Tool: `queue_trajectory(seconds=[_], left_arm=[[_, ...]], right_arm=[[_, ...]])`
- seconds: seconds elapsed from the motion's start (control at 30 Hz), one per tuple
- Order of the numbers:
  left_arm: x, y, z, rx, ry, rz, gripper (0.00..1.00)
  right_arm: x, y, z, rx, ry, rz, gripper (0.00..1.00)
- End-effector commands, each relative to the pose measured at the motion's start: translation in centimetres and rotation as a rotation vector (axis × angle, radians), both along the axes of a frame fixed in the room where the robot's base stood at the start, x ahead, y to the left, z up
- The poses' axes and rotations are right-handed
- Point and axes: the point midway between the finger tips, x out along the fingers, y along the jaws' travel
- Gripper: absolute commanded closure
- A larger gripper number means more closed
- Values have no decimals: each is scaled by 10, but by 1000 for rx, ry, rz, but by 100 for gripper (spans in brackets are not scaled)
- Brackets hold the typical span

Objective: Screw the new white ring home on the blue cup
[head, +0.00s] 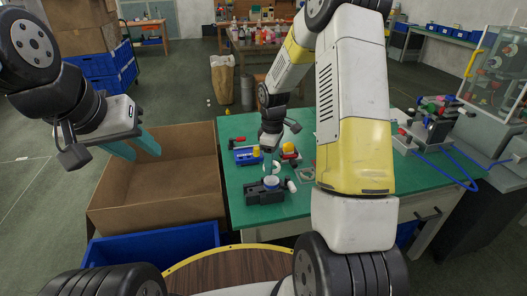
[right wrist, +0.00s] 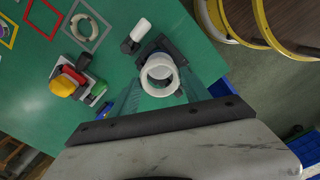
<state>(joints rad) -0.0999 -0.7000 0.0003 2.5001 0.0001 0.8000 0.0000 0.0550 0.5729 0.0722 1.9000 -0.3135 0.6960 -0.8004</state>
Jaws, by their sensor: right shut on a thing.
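The blue cup (head: 272,182) stands in a black fixture (head: 265,195) on the green table. My right gripper (head: 270,163) points down just above the cup. In the right wrist view, the white ring (right wrist: 160,75) lies between the teal fingers of my right gripper (right wrist: 160,92), which is shut on it, over the black fixture (right wrist: 165,50). The cup is mostly hidden under the ring there, so I cannot tell whether the ring touches it. My left gripper (head: 133,147) is open and empty above the cardboard box, far from the cup.
A white-and-black item (right wrist: 135,35) and a pale ring in a grey outline (right wrist: 84,30) lie nearby. The cardboard box (head: 165,190) is left of the table; the pad printer (head: 432,125) is at right.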

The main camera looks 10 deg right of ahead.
Motion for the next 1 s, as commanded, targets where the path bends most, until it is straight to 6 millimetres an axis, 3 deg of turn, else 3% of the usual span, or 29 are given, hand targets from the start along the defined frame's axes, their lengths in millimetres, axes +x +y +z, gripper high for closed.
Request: queue_trajectory(seconds=[0.27,0.7,1.0], left_arm=[[0,0,0,0,0,0,64],[0,0,0,0,0,0,64],[0,0,0,0,0,0,64]], right_arm=[[0,0,-4,0,0,-2,94],[0,0,-31,0,1,-2,94],[0,0,-32,0,-1,-2,94]])
